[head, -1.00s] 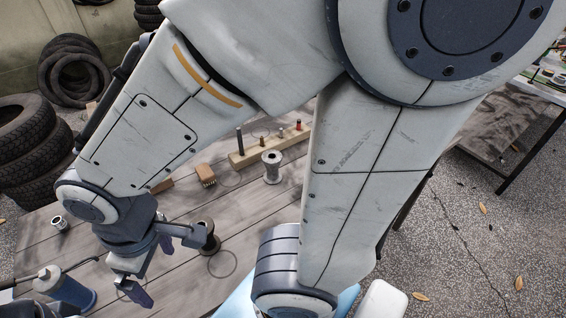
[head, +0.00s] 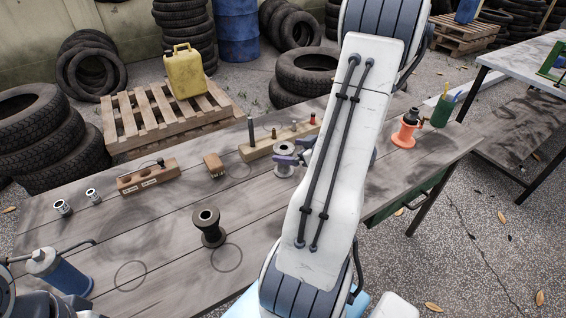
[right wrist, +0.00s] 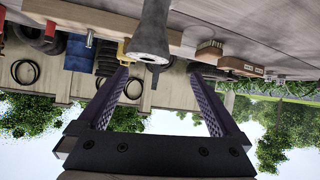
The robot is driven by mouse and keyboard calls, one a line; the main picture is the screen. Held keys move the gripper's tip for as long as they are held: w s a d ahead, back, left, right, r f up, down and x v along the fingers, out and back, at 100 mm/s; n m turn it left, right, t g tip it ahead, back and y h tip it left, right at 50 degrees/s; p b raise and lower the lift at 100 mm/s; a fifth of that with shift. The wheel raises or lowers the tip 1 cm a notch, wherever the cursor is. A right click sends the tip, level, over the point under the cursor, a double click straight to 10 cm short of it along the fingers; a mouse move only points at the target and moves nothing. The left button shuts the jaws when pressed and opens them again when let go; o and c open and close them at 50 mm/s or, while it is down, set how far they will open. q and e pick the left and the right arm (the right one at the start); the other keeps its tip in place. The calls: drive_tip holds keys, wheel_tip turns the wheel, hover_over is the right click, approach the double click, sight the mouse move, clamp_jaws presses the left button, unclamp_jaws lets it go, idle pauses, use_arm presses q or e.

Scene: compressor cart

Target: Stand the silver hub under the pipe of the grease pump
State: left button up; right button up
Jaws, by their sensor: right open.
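The silver hub (head: 287,149), a spool with wide flanges, stands upright on the wooden table in front of a wooden strip. My right gripper (head: 296,152) is at the hub, with its purple fingers spread and partly covering it. In the right wrist view, which is upside down, the hub (right wrist: 150,42) lies just past the open fingertips (right wrist: 158,76), roughly between them. I cannot tell whether they touch. The grease pump (head: 62,274), a blue cylinder with a grey top and thin dark pipe (head: 80,246), stands at the table's front left.
A dark brown hub (head: 208,228) stands mid-table between pump and silver hub. A brush (head: 214,165), wooden block (head: 148,178) and small metal sockets (head: 62,208) lie left. Front table area is mostly clear.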

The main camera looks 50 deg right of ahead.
sight(287, 150)
drive_tip(key=s+d+m+t, duration=0.1)
drive_tip(key=s+t, duration=0.1)
drive_tip(key=s, duration=0.2)
drive_tip(key=x, duration=1)
drive_tip(key=shift+d+f, duration=0.3)
drive_tip(key=shift+f, duration=0.1)
drive_tip(key=c, duration=1.5)
clamp_jaws()
drive_tip(key=shift+r, duration=0.15)
